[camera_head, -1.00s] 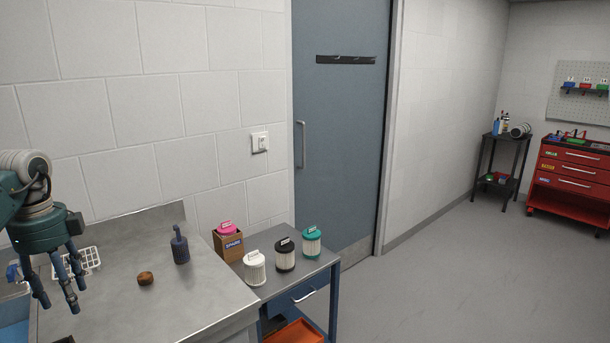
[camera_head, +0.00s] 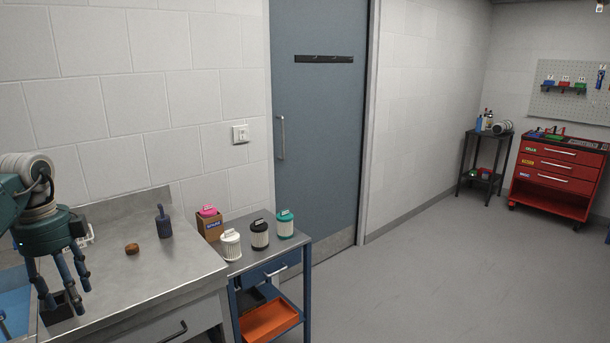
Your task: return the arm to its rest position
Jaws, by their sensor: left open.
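My left arm comes in at the left edge, with its dark green left gripper (camera_head: 60,295) hanging fingers down over the left end of the steel bench (camera_head: 150,275). Its fingers are spread and hold nothing that I can see. A black open box (camera_head: 62,308) shows behind and below the fingertips. I cannot tell the gap between them. My right gripper is not in view.
A brown round piece (camera_head: 132,249) and a dark blue bottle-like tool (camera_head: 164,222) stand on the bench. A blue cart (camera_head: 238,265) beside it holds white (camera_head: 231,246), black (camera_head: 260,236) and teal (camera_head: 285,225) capped filters and a cardboard box (camera_head: 209,228). The floor (camera_head: 430,270) at right is clear.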

